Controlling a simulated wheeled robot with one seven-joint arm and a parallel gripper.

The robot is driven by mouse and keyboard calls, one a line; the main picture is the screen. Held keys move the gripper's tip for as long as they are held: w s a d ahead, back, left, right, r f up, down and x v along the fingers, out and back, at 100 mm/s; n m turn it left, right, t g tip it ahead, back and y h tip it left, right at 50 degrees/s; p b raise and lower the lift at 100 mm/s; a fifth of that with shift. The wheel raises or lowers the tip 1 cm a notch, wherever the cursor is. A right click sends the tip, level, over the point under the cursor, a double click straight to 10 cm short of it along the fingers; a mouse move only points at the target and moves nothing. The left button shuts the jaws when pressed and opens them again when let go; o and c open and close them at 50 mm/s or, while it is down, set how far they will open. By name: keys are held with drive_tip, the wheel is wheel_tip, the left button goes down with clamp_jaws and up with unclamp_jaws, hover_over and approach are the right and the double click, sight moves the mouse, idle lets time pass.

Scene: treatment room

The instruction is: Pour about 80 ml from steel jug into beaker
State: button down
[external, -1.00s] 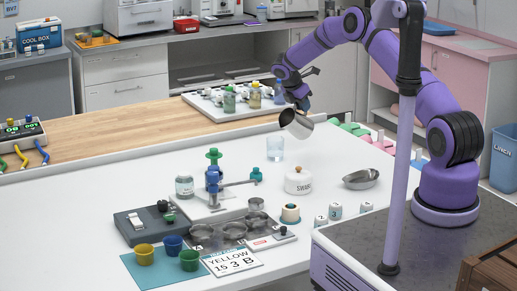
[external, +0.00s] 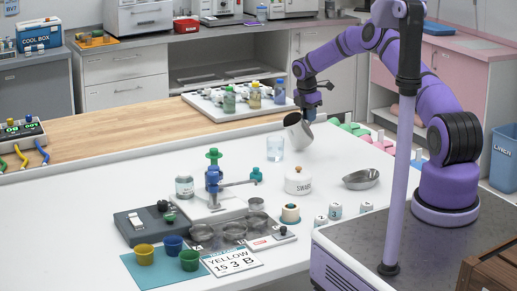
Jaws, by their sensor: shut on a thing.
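The steel jug (external: 301,134) hangs from my gripper (external: 309,112) above the far right part of the white table. My gripper is shut on the jug at its upper side. The jug leans a little, its mouth towards the upper left. The clear glass beaker (external: 275,149) stands upright on the table, just left of the jug and lower in the picture. The jug and beaker look apart. I cannot make out the liquid level in the beaker, and no stream shows.
A white lidded swab jar (external: 298,181) and a steel bowl (external: 360,179) stand nearer. A tray of bottles (external: 205,104) lies behind. Bare table (external: 120,192) lies at left.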

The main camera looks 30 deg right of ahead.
drive_tip(key=shift+w+d+f+g+y+b, duration=0.15)
drive_tip(key=shift+d+f+y+b, duration=0.25)
drive_tip(key=shift+d+f+y, duration=0.45)
drive_tip(key=shift+w+d+f+g+y+b, duration=0.2)
drive_tip(key=shift+d+f+y+b, duration=0.35)
drive_tip(key=shift+y, duration=0.55)
drive_tip(key=shift+w+d+f+g+y+b, duration=0.15)
drive_tip(key=shift+d+f+y+b, duration=0.1)
drive_tip(key=shift+d+f+y, duration=0.65)
drive_tip(key=shift+s, duration=0.1)
